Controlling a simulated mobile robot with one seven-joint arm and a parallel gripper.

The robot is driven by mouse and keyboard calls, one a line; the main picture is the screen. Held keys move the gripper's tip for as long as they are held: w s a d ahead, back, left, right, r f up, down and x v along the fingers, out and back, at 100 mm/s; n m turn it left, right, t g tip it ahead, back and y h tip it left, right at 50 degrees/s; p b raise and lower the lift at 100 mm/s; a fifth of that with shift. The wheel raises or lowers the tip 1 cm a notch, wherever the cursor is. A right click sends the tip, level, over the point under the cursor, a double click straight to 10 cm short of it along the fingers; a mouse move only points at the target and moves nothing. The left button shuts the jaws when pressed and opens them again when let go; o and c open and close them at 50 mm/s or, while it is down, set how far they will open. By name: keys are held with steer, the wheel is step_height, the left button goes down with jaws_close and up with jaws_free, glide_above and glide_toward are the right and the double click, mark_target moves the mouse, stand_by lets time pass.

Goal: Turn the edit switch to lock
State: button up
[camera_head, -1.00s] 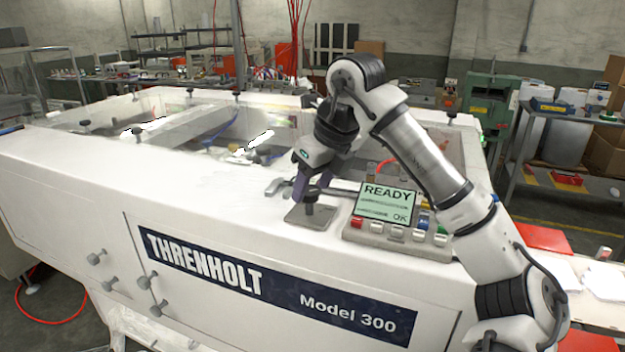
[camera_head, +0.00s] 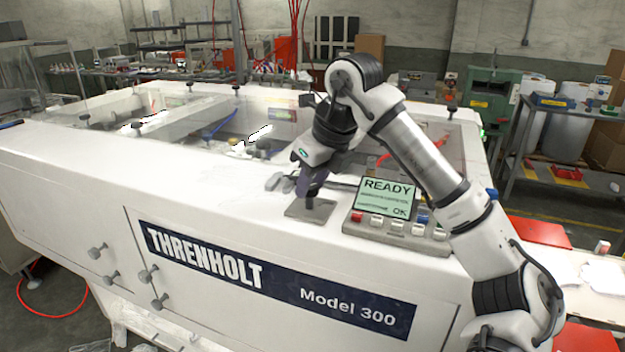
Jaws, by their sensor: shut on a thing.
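The edit switch, a dark knob (camera_head: 311,203) on a grey square plate (camera_head: 297,211), sits on the white machine top left of the control panel. My gripper (camera_head: 309,195) reaches down from above and is shut on the knob. The fingers hide most of the knob, so I cannot read which way it points. No lock marking is legible. The control panel's screen (camera_head: 387,198) reads READY and OK.
A row of coloured buttons (camera_head: 396,228) runs along the panel's front, close to my gripper on the right. A grey wrench-like tool (camera_head: 277,180) lies behind the plate. The white top to the left (camera_head: 150,170) is clear.

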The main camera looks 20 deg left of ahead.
steer(key=n, duration=0.2)
steer(key=n+g, duration=0.1)
steer(key=shift+w+n, duration=0.2)
steer(key=shift+n, duration=0.2)
steer(key=n+g, duration=0.2)
steer(key=n, duration=0.2)
steer(key=shift+w+n, duration=0.15)
steer(key=shift+n, duration=0.15)
steer(key=n+g, duration=0.1)
steer(key=n, duration=0.3)
steer(key=shift+w+a+r+g+h, duration=0.1)
steer(key=shift+g+h, duration=0.2)
steer(key=shift+g, duration=0.1)
steer(key=n+g+h, duration=0.1)
steer(key=n, duration=0.4)
steer(key=shift+w+a, duration=0.1)
steer(key=shift+h, duration=0.3)
steer(key=o, duration=0.9)
steer(key=shift+o, duration=0.2)
